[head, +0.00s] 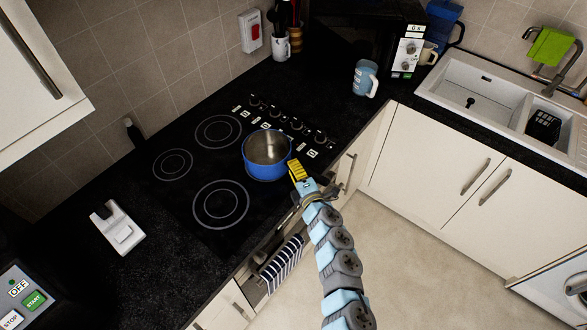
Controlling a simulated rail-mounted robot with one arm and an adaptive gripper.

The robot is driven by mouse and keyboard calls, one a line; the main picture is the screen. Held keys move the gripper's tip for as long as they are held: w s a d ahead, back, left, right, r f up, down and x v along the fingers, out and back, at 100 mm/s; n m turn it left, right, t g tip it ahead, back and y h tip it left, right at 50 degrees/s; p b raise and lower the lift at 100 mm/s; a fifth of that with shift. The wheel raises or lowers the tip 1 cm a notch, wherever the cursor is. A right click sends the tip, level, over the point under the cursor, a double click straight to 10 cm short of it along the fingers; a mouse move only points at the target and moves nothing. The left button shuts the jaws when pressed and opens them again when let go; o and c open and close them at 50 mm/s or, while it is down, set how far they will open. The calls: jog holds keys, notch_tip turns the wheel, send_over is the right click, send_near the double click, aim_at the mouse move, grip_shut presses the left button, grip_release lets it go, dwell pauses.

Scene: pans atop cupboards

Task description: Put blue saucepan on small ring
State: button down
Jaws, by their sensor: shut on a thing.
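The blue saucepan (267,168) is upright over the right part of the black hob, with its grey inside showing. It covers that part of the hob, and I cannot tell whether it touches the surface. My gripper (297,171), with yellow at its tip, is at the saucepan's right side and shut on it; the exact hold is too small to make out. The small ring (172,164) is at the hob's left and is bare. Two larger bare rings show, one at the back (218,131) and one at the front (220,204).
Hob knobs (290,122) line the hob's right back edge. A white device (117,228) stands on the worktop left of the hob. A blue-grey mug (365,79) and a sink (490,85) are farther right. A striped towel (281,264) hangs at the front.

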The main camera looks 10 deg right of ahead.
jog(key=shift+a+f, duration=0.1)
jog(key=shift+f, duration=0.3)
jog(key=c, duration=1.1)
grip_release()
